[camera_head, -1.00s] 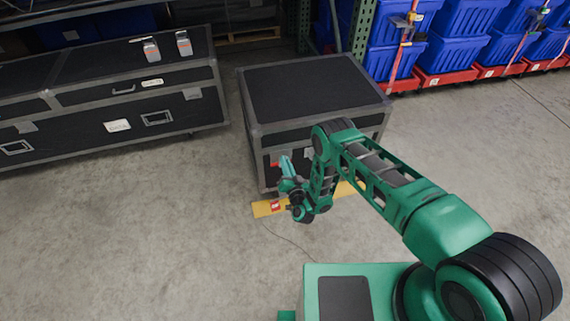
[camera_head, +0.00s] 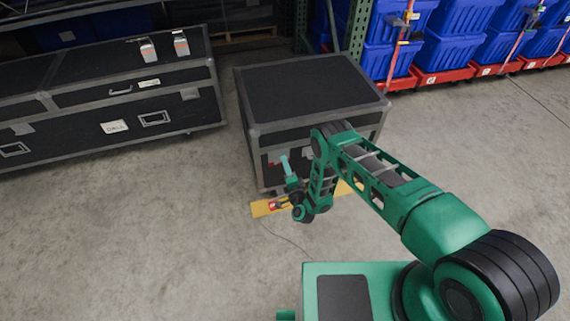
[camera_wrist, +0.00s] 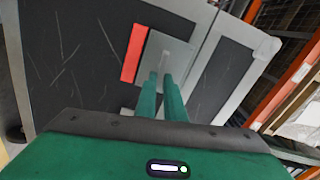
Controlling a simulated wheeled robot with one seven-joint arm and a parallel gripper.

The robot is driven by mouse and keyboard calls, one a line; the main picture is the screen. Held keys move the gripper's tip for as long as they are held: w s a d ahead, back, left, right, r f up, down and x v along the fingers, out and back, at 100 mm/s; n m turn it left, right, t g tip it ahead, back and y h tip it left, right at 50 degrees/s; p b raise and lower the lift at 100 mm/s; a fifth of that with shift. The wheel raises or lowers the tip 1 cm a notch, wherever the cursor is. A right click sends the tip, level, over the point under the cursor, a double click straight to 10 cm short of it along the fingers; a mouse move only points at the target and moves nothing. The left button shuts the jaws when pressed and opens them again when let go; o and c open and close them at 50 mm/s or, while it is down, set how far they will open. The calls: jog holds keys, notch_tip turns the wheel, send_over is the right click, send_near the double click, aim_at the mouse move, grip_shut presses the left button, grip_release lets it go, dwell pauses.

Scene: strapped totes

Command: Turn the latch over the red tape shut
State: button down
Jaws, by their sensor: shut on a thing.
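The black case with grey metal edges (camera_head: 312,88) stands on the floor in front of me. In the wrist view, a strip of red tape (camera_wrist: 133,54) lies on its dark front panel. A grey latch plate (camera_wrist: 170,50) sits right beside the tape. My gripper (camera_wrist: 162,80) reaches the lower part of this plate, its two green fingers close together and shut on the latch's handle. The fingers hide most of the handle, so its exact angle is unclear. In the head view my gripper (camera_head: 285,163) is at the case's front face, left of its middle.
A yellow strip (camera_head: 265,208) lies on the floor before the case. A long black case (camera_head: 100,95) stands to the left, with two small grey-and-orange items on top. Blue totes (camera_head: 450,50) on red bases stand at the back right. The floor between is clear.

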jog(key=shift+s+f+m, duration=0.15)
jog(key=shift+f+m, duration=0.2)
jog(key=shift+m, duration=0.65)
jog(key=shift+a, duration=0.1)
jog(key=c, duration=1.9)
grip_release()
jog(key=v, duration=1)
jog(key=shift+s, duration=0.3)
